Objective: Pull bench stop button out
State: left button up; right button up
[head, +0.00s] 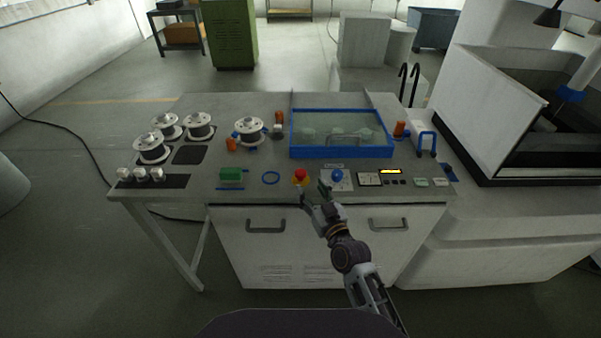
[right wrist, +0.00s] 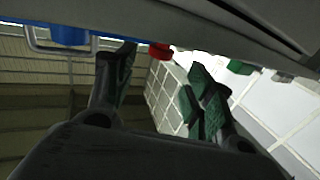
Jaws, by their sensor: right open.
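The red stop button (head: 300,174) sits on a yellow base near the front edge of the grey bench top (head: 205,186). It also shows in the right wrist view (right wrist: 160,50), at the top between my fingers and partly cut off by the bench edge. My right gripper (head: 313,191) is open and empty at the bench's front edge, just in front of and slightly right of the button. One finger is close below the button in the head view; I cannot tell whether it touches. My left gripper is not in view.
A blue knob (head: 337,175) stands close right of the gripper. A blue ring (head: 271,178) and green block (head: 231,174) lie left of the button. A blue-framed clear cover (head: 341,153) is behind. Meters (head: 369,179) and a lit yellow display (head: 391,171) are at right.

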aim_at(303, 176)
jog(key=shift+x, duration=4.55)
jog(key=shift+c, duration=0.3)
grip_shut()
